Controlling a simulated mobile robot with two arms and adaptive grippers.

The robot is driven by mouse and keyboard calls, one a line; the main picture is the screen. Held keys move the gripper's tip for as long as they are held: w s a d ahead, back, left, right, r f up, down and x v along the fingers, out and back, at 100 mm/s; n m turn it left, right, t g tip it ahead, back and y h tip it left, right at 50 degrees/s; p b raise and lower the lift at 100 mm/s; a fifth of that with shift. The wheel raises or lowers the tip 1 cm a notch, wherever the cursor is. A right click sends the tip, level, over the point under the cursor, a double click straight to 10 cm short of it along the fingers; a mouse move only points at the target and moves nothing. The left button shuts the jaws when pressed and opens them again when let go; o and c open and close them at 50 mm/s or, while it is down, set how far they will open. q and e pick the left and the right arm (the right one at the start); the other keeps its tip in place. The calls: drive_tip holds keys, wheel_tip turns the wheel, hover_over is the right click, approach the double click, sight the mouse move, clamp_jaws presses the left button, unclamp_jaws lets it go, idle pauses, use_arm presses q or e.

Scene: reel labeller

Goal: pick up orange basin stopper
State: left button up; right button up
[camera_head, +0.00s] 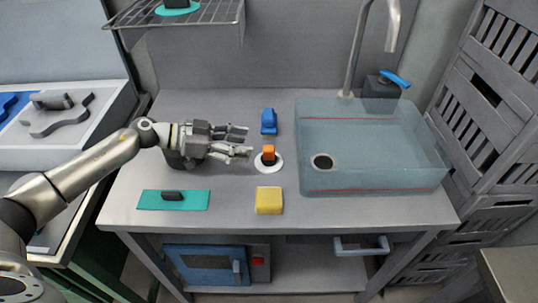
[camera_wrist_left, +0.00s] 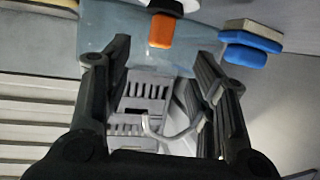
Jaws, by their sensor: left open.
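The orange basin stopper (camera_head: 268,151) stands on a round white disc (camera_head: 268,168) on the grey counter, left of the basin. In the left wrist view the orange stopper (camera_wrist_left: 161,30) shows near the top, beyond and between the spread fingers. My left gripper (camera_head: 248,142) is open and empty, pointing right, with its fingertips a little left of the stopper and not visibly touching it. In the left wrist view the open fingers (camera_wrist_left: 160,85) frame the space below the stopper. My right gripper is in neither view.
A blue object (camera_head: 268,121) stands behind the stopper, and a yellow block (camera_head: 269,200) lies in front. A clear basin (camera_head: 375,187) with a dark drain (camera_head: 322,162) stands right, below a tap (camera_head: 357,50). A teal plate (camera_head: 150,200) lies front left. A wire rack (camera_head: 185,20) hangs above.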

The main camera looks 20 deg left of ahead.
sight(266, 148)
use_arm(q)
drive_tip(key=p+x, duration=0.1)
drive_tip(key=x, duration=0.6)
drive_tip(key=shift+d, duration=0.15)
clamp_jaws()
